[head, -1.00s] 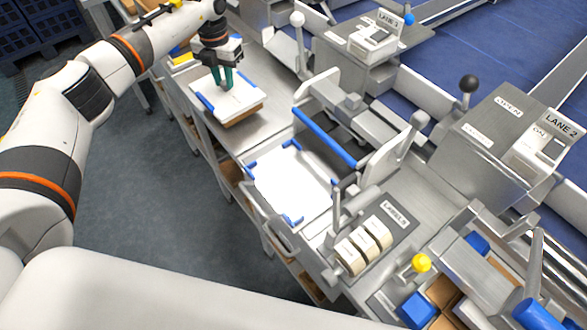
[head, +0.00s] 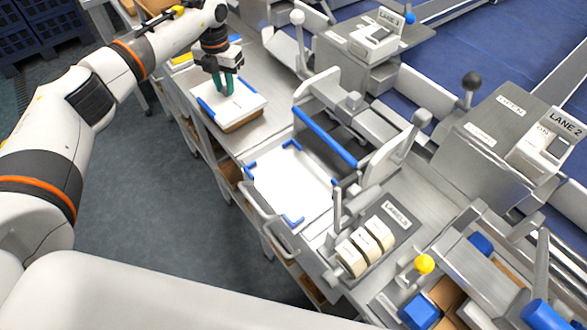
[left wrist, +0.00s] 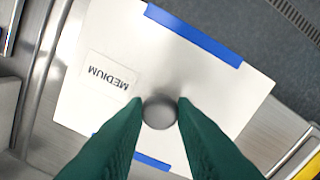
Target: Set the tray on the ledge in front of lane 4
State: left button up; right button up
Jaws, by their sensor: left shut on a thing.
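My left gripper (head: 224,90) is shut on the round grey knob (left wrist: 160,112) of a tray (head: 246,101). The tray has a white top with blue edge strips, brown sides and a label reading MEDIUM in the left wrist view (left wrist: 108,72). It is level over the metal ledge (head: 247,143) at upper left in the head view. I cannot tell whether its underside touches the ledge. No lane 4 sign is readable. The right gripper is not in view.
A white area with blue corner marks (head: 291,186) lies empty on the bench, beside a blue bar (head: 324,136). Signs read LANE 3 (head: 389,17) and LANE 2 (head: 566,122). Label rolls (head: 364,246) and a yellow knob (head: 425,264) are nearer. Dark floor lies left of the bench.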

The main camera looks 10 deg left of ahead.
pick_arm(q)
jog(key=shift+f, duration=0.35)
jog(key=o, duration=1)
jog(key=shift+o, duration=0.2)
jog(key=shift+r, duration=0.1)
notch_tip(320, 180, up, 9)
jog(key=p, duration=0.6)
